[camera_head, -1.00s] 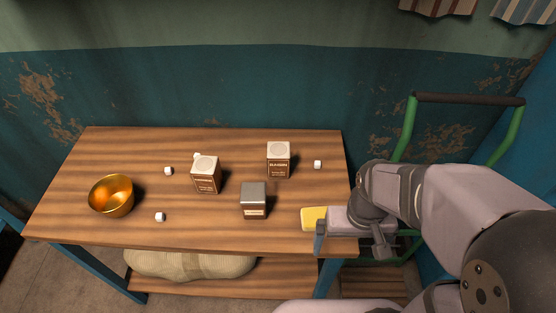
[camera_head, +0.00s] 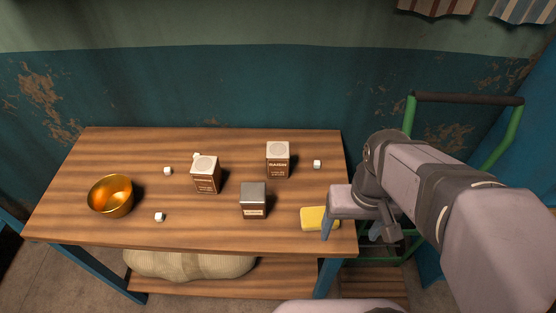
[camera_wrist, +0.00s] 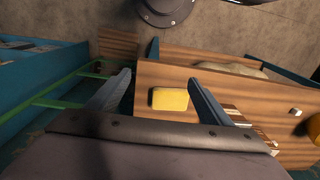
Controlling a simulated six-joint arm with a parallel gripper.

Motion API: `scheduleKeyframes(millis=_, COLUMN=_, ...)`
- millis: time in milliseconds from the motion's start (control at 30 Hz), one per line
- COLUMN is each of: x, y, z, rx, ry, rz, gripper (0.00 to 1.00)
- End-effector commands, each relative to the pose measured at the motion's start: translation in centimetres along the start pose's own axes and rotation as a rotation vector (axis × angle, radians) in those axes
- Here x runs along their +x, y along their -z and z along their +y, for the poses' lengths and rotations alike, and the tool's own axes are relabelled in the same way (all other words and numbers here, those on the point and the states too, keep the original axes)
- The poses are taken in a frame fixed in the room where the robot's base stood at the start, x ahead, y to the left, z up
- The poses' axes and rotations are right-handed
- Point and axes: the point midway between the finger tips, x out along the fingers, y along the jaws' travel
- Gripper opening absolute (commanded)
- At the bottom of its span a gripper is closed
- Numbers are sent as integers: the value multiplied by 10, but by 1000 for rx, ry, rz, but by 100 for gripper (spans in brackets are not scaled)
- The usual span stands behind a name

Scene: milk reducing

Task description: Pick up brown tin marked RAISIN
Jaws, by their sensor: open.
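Three brown tins stand upright on the table in the head view: one with a pale lid at the back right (camera_head: 278,164), one with a pale lid at left (camera_head: 206,178), and one with a grey lid in front (camera_head: 254,204). The back-right tin's label seems to read RAISIN, but the print is too small to be sure. My gripper (camera_head: 355,225) is open and empty at the table's right end, apart from all the tins. In the wrist view its fingers (camera_wrist: 160,77) spread, and the tins are partly hidden behind the right finger.
A yellow block (camera_head: 314,218) lies close beside my gripper; it also shows in the wrist view (camera_wrist: 170,99). A gold bowl (camera_head: 110,199) stands at the left. Several small white cubes (camera_head: 317,164) are scattered about. A green-framed cart (camera_head: 408,130) stands right of the table.

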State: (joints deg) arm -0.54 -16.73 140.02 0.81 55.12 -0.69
Motion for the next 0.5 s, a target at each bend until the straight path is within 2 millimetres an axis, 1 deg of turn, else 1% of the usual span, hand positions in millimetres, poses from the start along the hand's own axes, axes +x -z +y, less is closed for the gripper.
scheduleKeyframes(millis=33, x=8, y=6, z=-8, rx=-16, ry=16, rz=18, gripper=73)
scheduleKeyframes(millis=267, x=21, y=45, z=-46, rx=-74, ry=94, rz=163, gripper=73)
scheduleKeyframes(millis=367, x=26, y=65, z=-66, rx=-98, ry=132, rz=244, gripper=73)
scheduleKeyframes(millis=500, x=31, y=98, z=-100, rx=-126, ry=187, rz=385, gripper=73)
